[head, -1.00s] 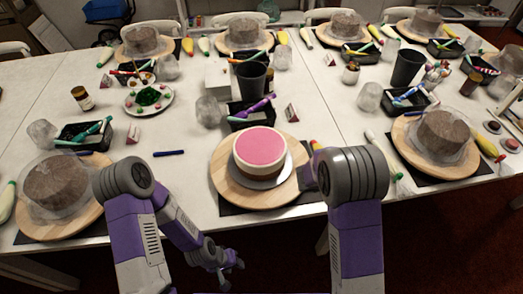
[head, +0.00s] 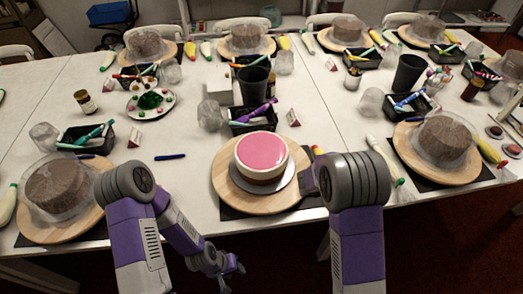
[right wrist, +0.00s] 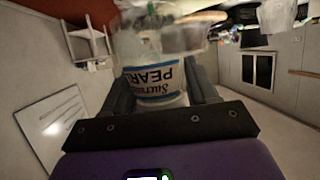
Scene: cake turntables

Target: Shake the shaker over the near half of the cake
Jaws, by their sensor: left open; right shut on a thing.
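The cake (head: 262,152), pink on top with a pale side, sits on a round board on a wooden turntable (head: 228,193) at the near table edge. My right gripper (right wrist: 160,92) is shut on the shaker (right wrist: 152,78), a clear and white container whose label reads upside down in the right wrist view. My left gripper (head: 232,266) is open and empty, low in front of the table edge, apart from the cake.
A black tray (head: 240,128) with pens and a dark cup (head: 254,84) stand behind the cake. Brown cakes under clear covers stand on turntables at left (head: 32,229) and right (head: 412,165). A blue pen (head: 170,157) lies left on mostly clear table.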

